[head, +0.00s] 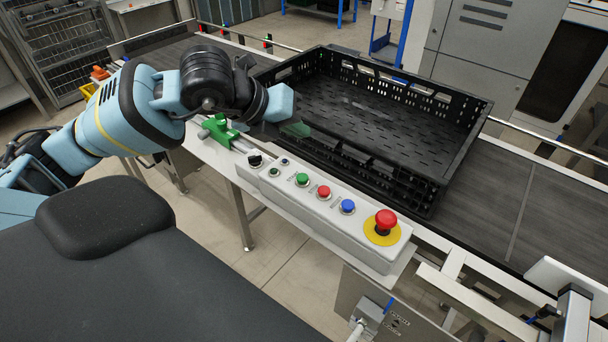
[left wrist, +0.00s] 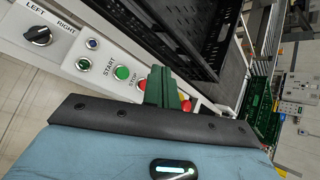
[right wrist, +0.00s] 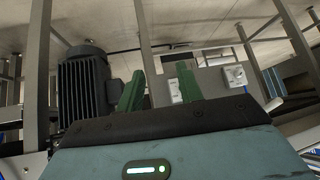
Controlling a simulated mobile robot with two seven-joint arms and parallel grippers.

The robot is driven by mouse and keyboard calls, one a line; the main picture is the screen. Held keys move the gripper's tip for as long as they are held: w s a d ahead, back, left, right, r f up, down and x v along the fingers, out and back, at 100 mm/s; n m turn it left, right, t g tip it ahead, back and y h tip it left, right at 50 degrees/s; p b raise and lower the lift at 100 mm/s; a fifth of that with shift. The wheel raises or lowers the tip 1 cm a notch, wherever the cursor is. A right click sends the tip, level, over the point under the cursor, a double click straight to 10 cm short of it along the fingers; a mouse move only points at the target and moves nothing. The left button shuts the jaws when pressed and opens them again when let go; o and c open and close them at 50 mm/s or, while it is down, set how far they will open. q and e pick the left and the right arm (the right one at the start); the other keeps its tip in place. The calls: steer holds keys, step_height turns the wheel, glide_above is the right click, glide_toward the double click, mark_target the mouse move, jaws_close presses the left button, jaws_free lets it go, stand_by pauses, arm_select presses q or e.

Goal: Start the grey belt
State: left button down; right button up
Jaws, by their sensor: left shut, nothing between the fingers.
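The grey belt (head: 500,195) runs behind the control panel, and a black crate (head: 462,150) stands on it. The panel (head: 280,196) carries a black selector knob (head: 255,158), a small dark button, a green start button (head: 302,180), a red stop button (head: 323,192), a blue button (head: 347,206) and a red emergency stop (head: 386,219). My left gripper (head: 298,130) is shut and empty, above and behind the green button. In the left wrist view the green button (left wrist: 122,73) is clear, left of the fingertips (left wrist: 161,85). My right gripper (right wrist: 160,80) is open and empty.
A green clamp-like part (head: 218,131) sits on the rail left of the panel. A grey cabinet stands behind the belt. In the right wrist view a ribbed dark motor (right wrist: 88,85) and metal legs are near the right gripper.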

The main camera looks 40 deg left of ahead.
mark_target(298, 179)
arm_select(q)
steer(key=shift+f, duration=0.1)
arm_select(e)
steer(key=shift+s, duration=0.15)
